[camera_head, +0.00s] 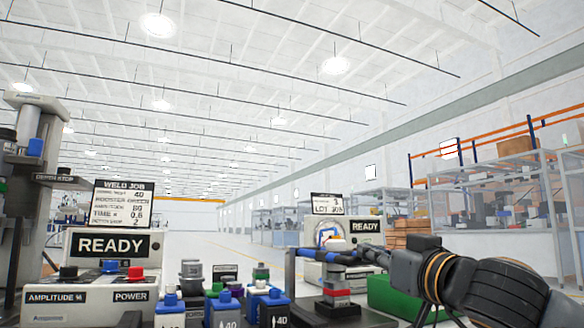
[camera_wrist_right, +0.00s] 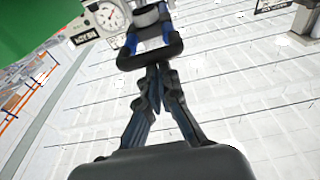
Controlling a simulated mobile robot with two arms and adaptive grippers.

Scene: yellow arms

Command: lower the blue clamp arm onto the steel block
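The blue clamp arm (camera_head: 330,256) shows in the head view as a blue bar lying roughly level above a small red-and-grey stack (camera_head: 337,296). In the right wrist view the clamp arm (camera_wrist_right: 131,43) has two blue sides joined by a black crossbar. My right gripper (camera_head: 368,256) reaches in from the right to the near end of the clamp arm. In the right wrist view my right gripper (camera_wrist_right: 158,72) has its fingertips together at the black crossbar; whether they pinch it is unclear. I cannot single out the steel block. My left gripper is not in view.
A dial gauge (camera_head: 328,235) and a white READY box (camera_head: 367,232) stand behind the clamp. Several blue-topped blocks (camera_head: 222,308) stand to its left, beyond them a READY control box (camera_head: 95,300). A green box (camera_head: 395,296) lies under my right arm.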

